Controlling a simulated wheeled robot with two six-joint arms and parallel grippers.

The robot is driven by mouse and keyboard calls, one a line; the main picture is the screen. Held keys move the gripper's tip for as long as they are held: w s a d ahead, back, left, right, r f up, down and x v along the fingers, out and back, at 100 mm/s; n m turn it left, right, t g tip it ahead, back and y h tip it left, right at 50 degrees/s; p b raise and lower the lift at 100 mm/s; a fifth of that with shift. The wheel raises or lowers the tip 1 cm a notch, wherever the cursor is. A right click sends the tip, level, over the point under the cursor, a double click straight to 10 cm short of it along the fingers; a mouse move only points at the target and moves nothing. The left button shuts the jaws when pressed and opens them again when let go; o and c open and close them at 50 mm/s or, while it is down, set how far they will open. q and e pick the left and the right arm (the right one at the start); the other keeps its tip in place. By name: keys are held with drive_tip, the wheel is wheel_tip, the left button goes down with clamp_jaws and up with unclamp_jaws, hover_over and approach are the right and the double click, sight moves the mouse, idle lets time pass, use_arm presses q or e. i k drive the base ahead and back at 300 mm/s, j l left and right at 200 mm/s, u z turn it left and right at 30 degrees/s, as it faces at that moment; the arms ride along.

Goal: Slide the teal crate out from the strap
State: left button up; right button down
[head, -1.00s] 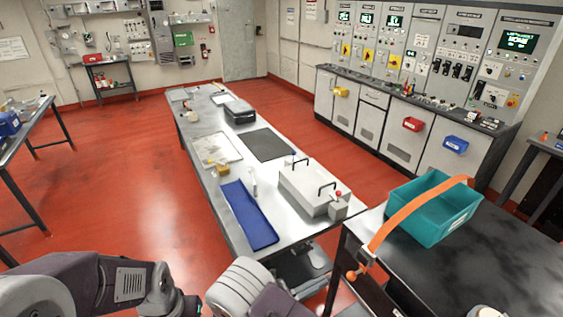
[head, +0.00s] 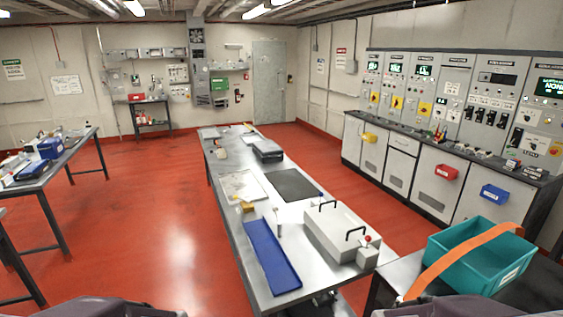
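In the head view the teal crate (head: 500,262) stands upright on a dark bench at the lower right and looks empty. An orange strap (head: 455,262) runs over the crate's top from its far right rim down to the bench's near left edge. Only dark upper parts of my arms show along the bottom edge. Neither gripper is in view.
A long metal table (head: 240,205) stands in the middle, holding a blue tray (head: 270,257), a grey box with handles (head: 335,232) and a dark mat (head: 292,185). Control cabinets (head: 440,165) line the right wall. Another bench (head: 62,160) is at the left. Red floor is clear between.

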sight(484, 270)
drive_tip(key=z, duration=1.55)
drive_tip(key=j+z, duration=0.4)
drive_tip(key=i, duration=0.05)
